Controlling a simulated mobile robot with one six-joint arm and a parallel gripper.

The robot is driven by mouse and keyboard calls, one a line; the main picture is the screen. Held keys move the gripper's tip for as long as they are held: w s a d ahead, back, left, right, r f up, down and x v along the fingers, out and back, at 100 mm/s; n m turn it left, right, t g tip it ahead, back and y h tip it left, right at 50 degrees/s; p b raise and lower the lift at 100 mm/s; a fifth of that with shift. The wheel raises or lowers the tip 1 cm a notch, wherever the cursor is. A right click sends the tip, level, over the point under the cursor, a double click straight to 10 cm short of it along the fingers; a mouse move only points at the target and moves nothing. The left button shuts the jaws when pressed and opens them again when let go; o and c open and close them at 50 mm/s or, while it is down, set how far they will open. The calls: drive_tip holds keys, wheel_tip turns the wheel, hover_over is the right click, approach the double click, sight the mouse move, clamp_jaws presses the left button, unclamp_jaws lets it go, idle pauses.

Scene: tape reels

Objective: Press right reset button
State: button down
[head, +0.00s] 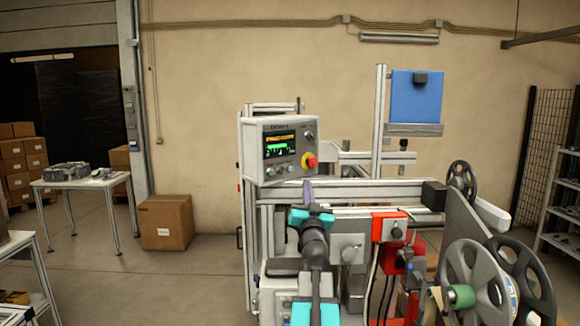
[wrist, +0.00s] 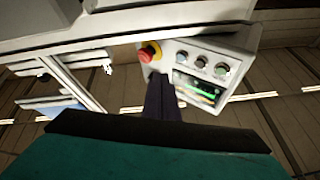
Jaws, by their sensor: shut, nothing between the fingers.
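A light grey control box (head: 250,150) with a lit screen (head: 280,144) stands on the machine's frame in the head view. Below the screen is a row of small round buttons; the rightmost button (head: 290,167) is beside a red stop knob (head: 311,161) on a yellow base. Button labels are too small to read. My gripper (head: 307,183) is shut and empty, just below the box's lower right corner. In the wrist view the box appears turned over; my shut fingers (wrist: 160,82) overlap its edge, apart from the button (wrist: 182,57) nearest the red knob (wrist: 148,52). Contact cannot be told.
Metal rails (head: 350,190) run right of the box. A red block (head: 389,226) and large grey tape reels (head: 475,280) are at lower right. A blue panel (head: 416,97) stands behind.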

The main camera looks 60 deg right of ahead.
sight(291, 169)
drive_tip(key=shift+h, duration=0.5)
drive_tip(key=s+r, duration=0.1)
drive_tip(key=s+d+r, duration=0.1)
drive_tip(key=r, duration=0.1)
drive_tip(key=shift+s, duration=0.4)
drive_tip(key=shift+w, duration=0.15)
drive_tip(key=w+d+b, duration=0.2)
drive_tip(key=w+b, duration=0.6)
drive_tip(key=b, duration=0.1)
drive_tip(key=shift+d, duration=0.15)
drive_tip(key=shift+w, duration=0.1)
